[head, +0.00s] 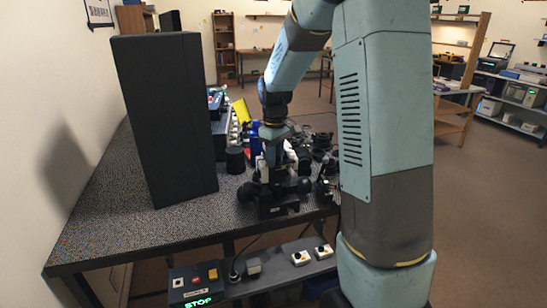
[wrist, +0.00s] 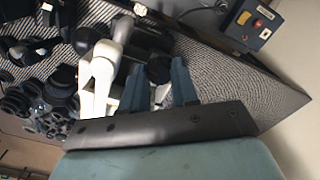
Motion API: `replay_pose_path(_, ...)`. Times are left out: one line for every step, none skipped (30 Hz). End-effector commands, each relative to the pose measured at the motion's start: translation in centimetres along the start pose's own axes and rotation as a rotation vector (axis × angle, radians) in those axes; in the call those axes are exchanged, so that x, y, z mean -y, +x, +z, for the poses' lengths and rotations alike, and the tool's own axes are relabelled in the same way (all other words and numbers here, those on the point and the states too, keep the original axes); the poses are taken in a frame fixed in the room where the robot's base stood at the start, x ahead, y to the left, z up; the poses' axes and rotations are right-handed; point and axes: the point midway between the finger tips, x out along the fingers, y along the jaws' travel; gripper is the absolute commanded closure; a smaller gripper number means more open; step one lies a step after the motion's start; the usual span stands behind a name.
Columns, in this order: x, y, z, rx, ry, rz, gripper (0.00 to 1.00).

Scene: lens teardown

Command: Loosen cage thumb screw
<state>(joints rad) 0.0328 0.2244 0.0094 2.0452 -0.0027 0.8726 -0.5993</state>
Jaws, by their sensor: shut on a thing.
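My gripper (head: 275,150) points down over a dark fixture (head: 278,205) near the front edge of the table. In the wrist view its two blue-grey fingers (wrist: 160,88) stand on either side of a small dark part (wrist: 158,70), which looks like the cage thumb screw. The fingers hide most of this part, and its threads do not show. In the head view the contact is too small and dark to make out.
A tall black panel (head: 165,120) stands on the textured table (head: 95,225) left of my arm. Several dark round lens parts (wrist: 45,95) lie close by the fixture. A control box with buttons (head: 195,285) is below the table's front edge. The table's left front is bare.

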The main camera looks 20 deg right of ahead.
Motion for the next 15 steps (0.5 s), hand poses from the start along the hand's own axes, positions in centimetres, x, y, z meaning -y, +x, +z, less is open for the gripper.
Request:
replay_pose_path(-0.13,-0.09,-0.05,-0.003,-0.030,0.002,1.00)
replay_pose_path(-0.12,-0.09,-0.06,-0.003,-0.051,0.002,1.00)
replay_pose_path(-0.10,-0.10,-0.08,-0.003,-0.075,0.002,1.00)
replay_pose_path(-0.09,-0.09,-0.08,-0.003,-0.092,0.002,1.00)
replay_pose_path(-0.09,-0.10,-0.08,-0.003,-0.107,0.002,1.00)
replay_pose_path(-0.09,-0.10,-0.08,-0.003,-0.126,0.002,1.00)
replay_pose_path(-0.11,-0.10,-0.08,-0.003,-0.140,0.002,1.00)
replay_pose_path(-0.11,-0.10,-0.07,-0.003,-0.152,0.002,1.00)
replay_pose_path(-0.13,-0.10,-0.06,-0.003,-0.165,0.002,1.00)
replay_pose_path(-0.13,-0.10,-0.06,-0.003,-0.176,0.002,1.00)
replay_pose_path(-0.13,-0.10,-0.06,-0.003,-0.184,0.003,1.00)
replay_pose_path(-0.13,-0.10,-0.07,-0.003,-0.193,0.003,1.00)
replay_pose_path(-0.13,-0.10,-0.07,-0.003,-0.200,0.003,1.00)
replay_pose_path(-0.12,-0.10,-0.07,-0.003,-0.206,0.003,1.00)
replay_pose_path(-0.12,-0.11,-0.08,-0.003,-0.212,0.003,1.00)
